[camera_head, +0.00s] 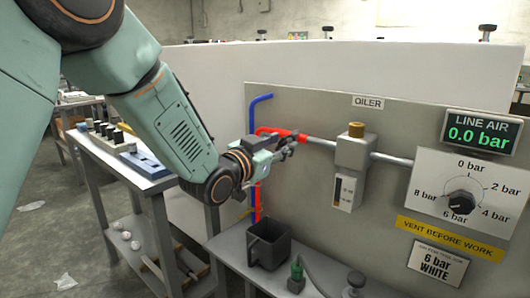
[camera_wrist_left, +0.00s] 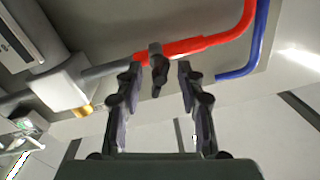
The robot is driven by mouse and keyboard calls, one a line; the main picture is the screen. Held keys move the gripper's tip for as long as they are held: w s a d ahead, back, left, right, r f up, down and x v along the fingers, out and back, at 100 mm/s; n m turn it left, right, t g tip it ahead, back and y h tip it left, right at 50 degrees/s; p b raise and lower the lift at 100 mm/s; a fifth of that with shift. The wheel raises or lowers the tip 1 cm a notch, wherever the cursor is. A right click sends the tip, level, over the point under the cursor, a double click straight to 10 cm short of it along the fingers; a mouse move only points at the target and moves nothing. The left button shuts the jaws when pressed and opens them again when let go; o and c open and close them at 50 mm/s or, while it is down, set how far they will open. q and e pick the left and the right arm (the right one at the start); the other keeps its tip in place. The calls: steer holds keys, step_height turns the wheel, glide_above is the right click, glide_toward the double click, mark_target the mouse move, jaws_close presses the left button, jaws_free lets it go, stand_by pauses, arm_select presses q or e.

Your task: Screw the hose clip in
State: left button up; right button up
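The dark hose clip (camera_wrist_left: 156,66) sits around the red hose (camera_wrist_left: 190,47) close to where it meets the grey metal pipe (camera_wrist_left: 103,70) in the left wrist view. My left gripper (camera_wrist_left: 158,74) is open, with one finger on each side of the clip and a gap showing on both sides. In the head view my left gripper (camera_head: 287,150) is at the panel just below the red hose (camera_head: 283,132), and it largely hides the clip there. My right gripper is in neither view.
The oiler (camera_head: 352,160) stands on the pipe to the right, near a dial (camera_head: 463,203) and a display (camera_head: 481,133) reading 0.0 bar. A blue hose (camera_head: 254,115) runs left of the red one. A dark open bin (camera_head: 253,254) stands below. A side table (camera_head: 150,183) holds small parts.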

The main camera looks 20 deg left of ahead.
arm_select(q)
steer(key=v, duration=1.1)
steer(key=shift+c, duration=0.3)
